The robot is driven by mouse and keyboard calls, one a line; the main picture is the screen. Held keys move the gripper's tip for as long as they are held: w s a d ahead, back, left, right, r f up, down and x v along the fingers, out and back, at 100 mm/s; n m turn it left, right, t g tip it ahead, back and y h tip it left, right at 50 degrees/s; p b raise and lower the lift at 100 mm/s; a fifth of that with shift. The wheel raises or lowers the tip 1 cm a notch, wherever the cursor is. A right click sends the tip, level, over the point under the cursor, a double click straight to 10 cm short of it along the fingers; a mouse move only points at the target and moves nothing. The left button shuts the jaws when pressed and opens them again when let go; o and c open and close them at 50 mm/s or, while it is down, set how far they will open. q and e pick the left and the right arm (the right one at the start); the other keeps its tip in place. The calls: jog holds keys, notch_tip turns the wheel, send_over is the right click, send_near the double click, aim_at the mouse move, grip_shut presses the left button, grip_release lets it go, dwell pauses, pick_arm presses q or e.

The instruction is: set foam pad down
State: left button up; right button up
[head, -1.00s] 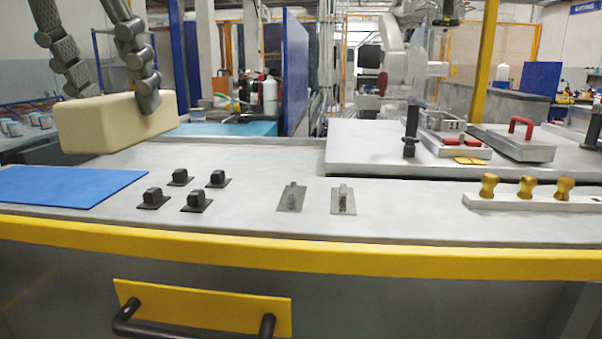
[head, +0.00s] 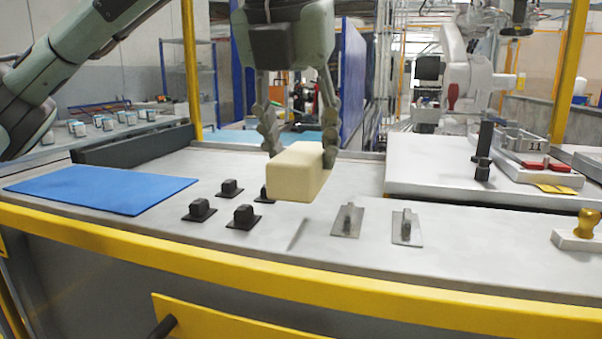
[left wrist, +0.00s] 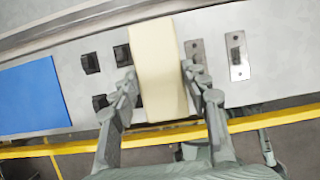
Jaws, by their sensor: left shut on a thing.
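The foam pad (head: 298,172) is a cream block. My left gripper (head: 298,150) is shut on it from above, one finger on each side. The pad hangs above the grey bench (head: 290,235), between the black blocks and the metal brackets, with a shadow on the bench below. In the left wrist view the pad (left wrist: 160,70) stands between the fingers of my left gripper (left wrist: 158,97). The pad hides part of one black block in the head view. My right gripper does not show.
A blue mat (head: 100,188) lies at the bench's left. Several black blocks (head: 243,217) and two metal brackets (head: 347,220) stand near the pad. A raised plate (head: 430,178) with fixtures is at the right. A yellow edge (head: 300,277) runs along the front.

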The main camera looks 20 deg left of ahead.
aim_at(300, 177)
pick_arm(q)
jog(key=shift+f, duration=2)
jog(key=shift+f, duration=0.1)
